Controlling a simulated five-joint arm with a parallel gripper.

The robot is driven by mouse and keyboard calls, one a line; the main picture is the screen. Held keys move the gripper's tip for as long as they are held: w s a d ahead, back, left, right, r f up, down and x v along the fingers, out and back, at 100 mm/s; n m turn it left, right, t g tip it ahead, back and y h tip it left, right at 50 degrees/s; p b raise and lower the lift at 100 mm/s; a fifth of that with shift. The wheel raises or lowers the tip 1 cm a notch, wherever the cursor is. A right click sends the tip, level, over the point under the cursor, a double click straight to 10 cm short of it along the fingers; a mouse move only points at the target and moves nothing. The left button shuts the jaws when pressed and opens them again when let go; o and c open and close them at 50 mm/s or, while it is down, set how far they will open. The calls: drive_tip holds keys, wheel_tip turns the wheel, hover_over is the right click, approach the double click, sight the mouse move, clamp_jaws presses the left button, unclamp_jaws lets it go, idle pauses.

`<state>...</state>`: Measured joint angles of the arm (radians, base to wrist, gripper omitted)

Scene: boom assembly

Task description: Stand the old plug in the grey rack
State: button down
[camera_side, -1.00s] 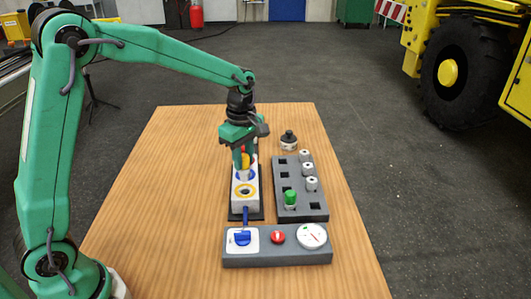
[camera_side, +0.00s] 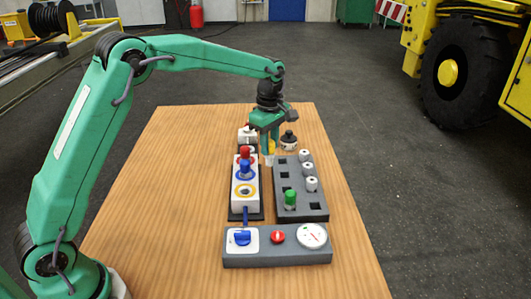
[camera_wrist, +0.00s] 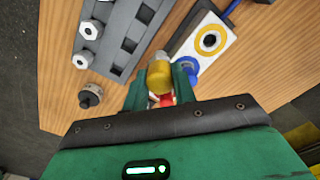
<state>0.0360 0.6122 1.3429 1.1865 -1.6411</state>
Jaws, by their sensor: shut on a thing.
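My gripper (camera_side: 269,142) is shut on a yellow plug (camera_wrist: 159,76) with a pale metal end. In the side view the plug (camera_side: 271,147) hangs between the fingers, by the rear left corner of the grey rack (camera_side: 299,212). The rack has several square holes. A green plug (camera_side: 290,198) stands in its front left hole. The white block (camera_side: 246,205) left of the rack carries a red plug (camera_side: 245,152), a blue plug (camera_side: 245,168) and an empty-looking yellow-ringed hole (camera_side: 244,190).
Several white nuts (camera_side: 312,184) sit along the rack's right side. A black-topped cap (camera_side: 289,140) stands behind the rack. A grey panel (camera_side: 268,257) with a red button and dial lies in front. The table's right side is clear.

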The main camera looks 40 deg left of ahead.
drive_tip(key=w+f, duration=0.1)
drive_tip(key=w, duration=0.5)
drive_tip(key=shift+w+d, duration=0.25)
drive_tip(key=shift+w, duration=0.1)
drive_tip(key=shift+f, duration=0.1)
drive_tip(key=shift+f, duration=0.15)
drive_tip(key=shift+f, duration=2.2)
drive_tip(key=shift+f, duration=1.95)
idle(0.8)
drive_tip(key=c, duration=1.1)
unclamp_jaws()
drive_tip(key=shift+o, duration=0.2)
drive_tip(key=shift+r, duration=0.15)
wheel_tip(320, 180, up, 7)
